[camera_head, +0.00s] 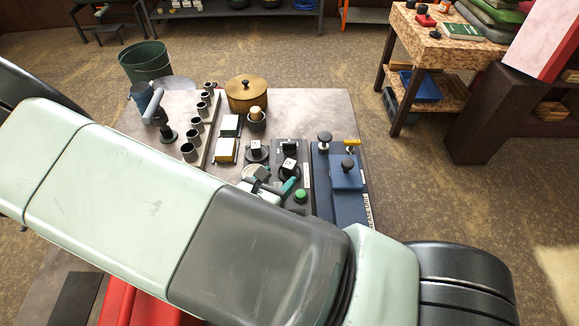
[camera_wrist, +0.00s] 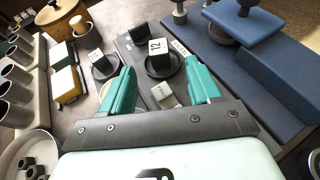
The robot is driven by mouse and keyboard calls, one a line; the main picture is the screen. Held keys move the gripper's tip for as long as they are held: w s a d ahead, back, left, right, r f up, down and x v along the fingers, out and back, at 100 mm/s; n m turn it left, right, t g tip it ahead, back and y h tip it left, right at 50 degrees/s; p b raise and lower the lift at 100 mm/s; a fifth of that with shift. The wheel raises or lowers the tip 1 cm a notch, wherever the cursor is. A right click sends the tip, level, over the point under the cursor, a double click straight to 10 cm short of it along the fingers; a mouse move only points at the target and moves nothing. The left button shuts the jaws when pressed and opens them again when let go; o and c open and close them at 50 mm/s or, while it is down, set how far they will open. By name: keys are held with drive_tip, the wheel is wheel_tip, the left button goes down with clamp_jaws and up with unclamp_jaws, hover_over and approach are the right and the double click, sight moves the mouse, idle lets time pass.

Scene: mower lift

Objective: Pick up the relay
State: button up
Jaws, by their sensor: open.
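No part reads clearly as "relay"; the likely candidates are small dark blocks with white labelled tops. One labelled block (camera_wrist: 156,48) sits on a round black base just beyond my fingertips; it also shows in the head view (camera_head: 289,163). A second labelled block (camera_wrist: 96,58) sits on another black base to the left, also in the head view (camera_head: 256,146). A small grey lettered piece (camera_wrist: 168,95) lies between my fingers in the wrist view. My gripper (camera_wrist: 160,72) has teal fingers spread apart with nothing held. My arm hides much of the table in the head view.
A blue fixture (camera_head: 343,190) with black knobs stands to the right, a green button (camera_head: 300,195) beside it. A row of grey cups (camera_head: 195,135), yellow and white boxes (camera_head: 226,138) and a lidded wooden pot (camera_head: 246,93) stand left and behind.

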sight(289, 164)
drive_tip(key=x, duration=0.5)
drive_tip(key=shift+w+r, duration=0.15)
drive_tip(key=shift+w, duration=0.05)
clamp_jaws()
drive_tip(key=shift+r, duration=0.1)
